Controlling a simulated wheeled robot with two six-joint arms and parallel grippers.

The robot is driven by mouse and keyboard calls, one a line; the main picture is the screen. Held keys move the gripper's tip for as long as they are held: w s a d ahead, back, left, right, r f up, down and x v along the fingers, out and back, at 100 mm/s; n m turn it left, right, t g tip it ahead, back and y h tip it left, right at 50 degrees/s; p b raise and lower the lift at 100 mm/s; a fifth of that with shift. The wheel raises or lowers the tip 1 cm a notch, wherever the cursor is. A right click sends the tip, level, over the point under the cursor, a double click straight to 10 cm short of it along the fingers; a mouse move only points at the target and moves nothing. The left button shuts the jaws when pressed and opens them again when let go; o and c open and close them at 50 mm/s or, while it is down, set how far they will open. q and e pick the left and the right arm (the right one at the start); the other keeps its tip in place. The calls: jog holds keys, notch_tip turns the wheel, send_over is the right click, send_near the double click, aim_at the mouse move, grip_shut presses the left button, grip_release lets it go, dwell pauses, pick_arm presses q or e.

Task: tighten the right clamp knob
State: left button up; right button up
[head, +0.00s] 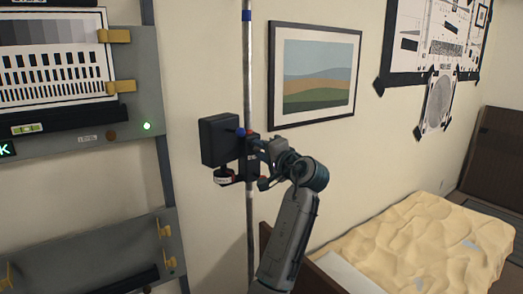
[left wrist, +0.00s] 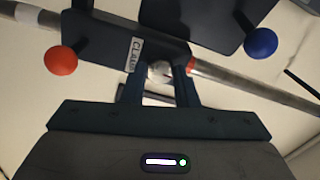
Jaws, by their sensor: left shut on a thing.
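A dark clamp (head: 251,165) sits on a vertical grey pole (head: 249,215), with a black box (head: 219,140) at its left. In the left wrist view the clamp's dark body (left wrist: 105,38) carries a label reading CLAMP (left wrist: 134,54). My left gripper (head: 257,150) is at the clamp. In the left wrist view its fingers (left wrist: 158,72) are shut on a pale round knob (left wrist: 159,69) beside the label; the fingers partly hide it. An orange-red ball knob (left wrist: 61,60) and a blue ball knob (left wrist: 260,42) stand clear on either side. My right gripper is not in view.
A test-chart panel (head: 130,150) with yellow clips and a green light stands at left, with a second panel (head: 115,250) below. A framed picture (head: 314,74) hangs behind the pole. A crumpled tan cloth (head: 410,250) lies at lower right.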

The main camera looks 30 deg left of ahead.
pick_arm(q)
jog(key=o, duration=1)
jog(key=b+v, duration=0.5)
jog(key=v, duration=0.5)
jog(key=shift+d, duration=0.4)
jog(key=shift+s, duration=0.1)
